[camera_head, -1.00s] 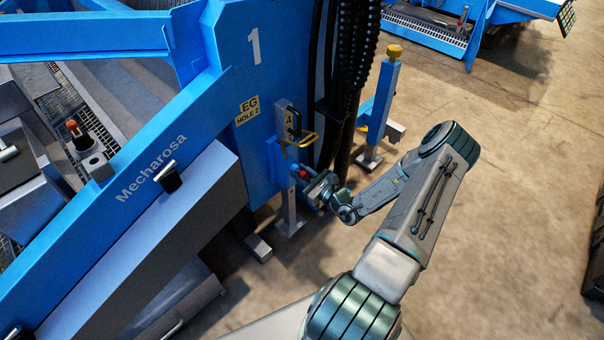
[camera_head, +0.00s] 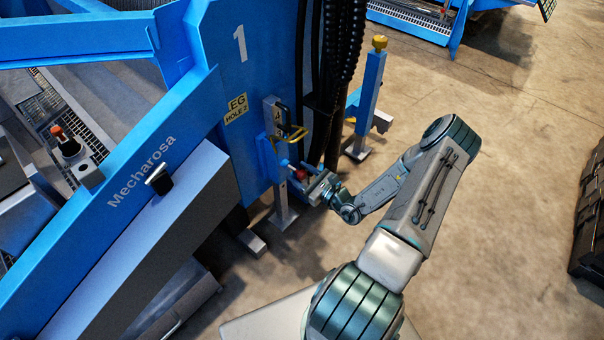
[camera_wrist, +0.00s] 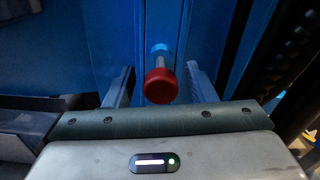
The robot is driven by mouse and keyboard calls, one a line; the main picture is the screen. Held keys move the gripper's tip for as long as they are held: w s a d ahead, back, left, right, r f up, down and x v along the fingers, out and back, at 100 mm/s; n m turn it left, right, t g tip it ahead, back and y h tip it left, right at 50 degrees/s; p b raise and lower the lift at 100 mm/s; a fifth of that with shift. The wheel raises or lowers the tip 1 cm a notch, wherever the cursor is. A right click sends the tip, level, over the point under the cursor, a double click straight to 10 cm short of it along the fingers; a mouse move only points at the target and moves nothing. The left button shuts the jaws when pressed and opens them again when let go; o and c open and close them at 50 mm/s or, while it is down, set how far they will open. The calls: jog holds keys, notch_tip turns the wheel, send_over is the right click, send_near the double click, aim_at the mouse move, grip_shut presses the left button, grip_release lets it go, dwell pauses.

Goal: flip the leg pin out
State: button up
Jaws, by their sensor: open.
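The leg pin shows in the wrist view as a red round knob (camera_wrist: 161,86) on a short metal shaft, sticking out of the blue machine leg housing. My gripper (camera_wrist: 160,85) is open, with one finger on each side of the knob; both fingers look apart from it. In the head view the red knob (camera_head: 301,174) is small beside the grey leg (camera_head: 283,190), and my gripper (camera_head: 316,184) is right at it. My gripper partly hides the pin there. The leg stands upright with its foot on the floor.
Black hoses (camera_head: 333,80) hang close behind. A blue post with a yellow cap (camera_head: 369,95) stands farther back. A black crate (camera_head: 592,215) is at the right edge. The concrete floor to the right is open.

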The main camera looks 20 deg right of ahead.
jog(key=p+v, duration=0.2)
jog(key=v, duration=1.2)
jog(key=shift+w+r, duration=0.1)
jog(key=s+a+r+n+g+y+p, duration=0.1)
jog(key=a+r+n+g+p, duration=0.2)
jog(key=a+r+n+g, duration=0.45)
jog(key=a+r+n+g+y+p, duration=0.2)
jog(key=r+n+g+p, duration=0.15)
jog(key=r, duration=0.75)
jog(key=s+a+r+n+g+y+p, duration=0.1)
jog(key=a+r+n+g+p, duration=0.4)
jog(key=r, duration=0.4)
jog(key=s+a+r+n+h+p, duration=0.1)
jog(key=s+r+n+h+p, duration=0.2)
jog(key=r, duration=0.6)
jog(key=s+a+r+n+t+h+p, duration=0.1)
jog(key=s+r+n+h+p, duration=0.2)
jog(key=r, duration=0.7)
jog(key=s+a+r+n+t+h+p, duration=0.1)
jog(key=s+a+r+n+h+p, duration=0.1)
jog(key=r+n, duration=0.5)
notch_tip(320, 180, up, 2)
jog(key=s+h+p, duration=0.1)
jog(key=h+p, duration=0.1)
jog(key=h, duration=0.1)
jog(key=shift+h, duration=0.3)
jog(key=shift+r, duration=0.15)
